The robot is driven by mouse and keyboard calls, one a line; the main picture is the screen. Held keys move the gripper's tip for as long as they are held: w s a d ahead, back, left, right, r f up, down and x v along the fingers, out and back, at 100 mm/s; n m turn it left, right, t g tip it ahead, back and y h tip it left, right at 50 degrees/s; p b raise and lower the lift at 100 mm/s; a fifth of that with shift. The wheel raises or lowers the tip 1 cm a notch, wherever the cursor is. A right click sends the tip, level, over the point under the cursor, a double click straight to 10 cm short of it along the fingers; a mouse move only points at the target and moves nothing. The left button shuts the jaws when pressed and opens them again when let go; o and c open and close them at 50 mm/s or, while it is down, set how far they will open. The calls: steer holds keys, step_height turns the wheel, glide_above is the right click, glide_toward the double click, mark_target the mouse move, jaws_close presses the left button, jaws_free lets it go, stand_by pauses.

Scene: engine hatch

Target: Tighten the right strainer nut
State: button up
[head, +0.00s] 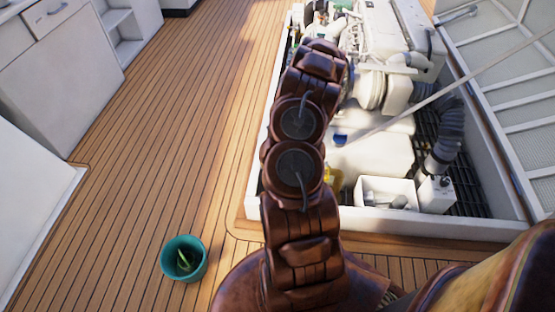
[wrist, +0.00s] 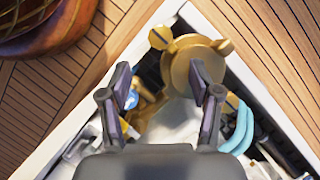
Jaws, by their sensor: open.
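In the wrist view, a brass strainer nut (wrist: 182,62) with rounded lobes stands near the top centre, close to the hatch corner. I cannot tell for sure whether it is the right one. My gripper (wrist: 160,68) is open, its two fingers apart and pointing toward the hatch. The right fingertip overlaps the nut in the picture; the left one is clear of it on the left. Whether they touch is unclear. More brass (wrist: 148,108) shows lower, between the fingers. In the head view, my arm hides the gripper and most of this corner; a bit of yellow (head: 333,180) shows beside it.
The white hatch frame (head: 480,229) surrounds the engine (head: 393,35). A white bin (head: 372,204) with tools sits inside, near a grey corrugated hose (head: 449,125). A teal hose (wrist: 240,130) lies right of the brass parts. A teal bucket (head: 169,262) stands on open deck.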

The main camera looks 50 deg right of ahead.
steer(key=shift+v, duration=1.1)
steer(key=shift+r, duration=0.1)
steer(key=w+a+r+n, duration=0.3)
steer(key=a+r, duration=0.3)
steer(key=a, duration=0.2)
steer(key=w+a+r+n, duration=0.2)
steer(key=a+r+n, duration=0.1)
steer(key=a+r, duration=0.4)
steer(key=s+a+r+n+g, duration=0.1)
steer(key=s+a+r+n, duration=0.15)
steer(key=a+r, duration=0.35)
steer(key=s+a+r+n+g, duration=0.1)
steer(key=s+a+r+n, duration=0.15)
steer(key=a, duration=0.45)
steer(key=s+a+r+n+g+h, duration=0.15)
steer(key=s+a+r+n, duration=0.3)
steer(key=s, duration=0.65)
steer(key=s+a+r+n+h, duration=0.3)
steer(key=s+a+n, duration=0.2)
steer(key=s, duration=0.6)
step_height(320, 180, up, 23)
steer(key=s+p, duration=0.1)
steer(key=p, duration=2)
steer(key=shift+a+t+p, duration=0.2)
steer(key=shift+t+p, duration=0.1)
steer(key=shift+t, duration=0.15)
steer(key=shift+r, duration=0.1)
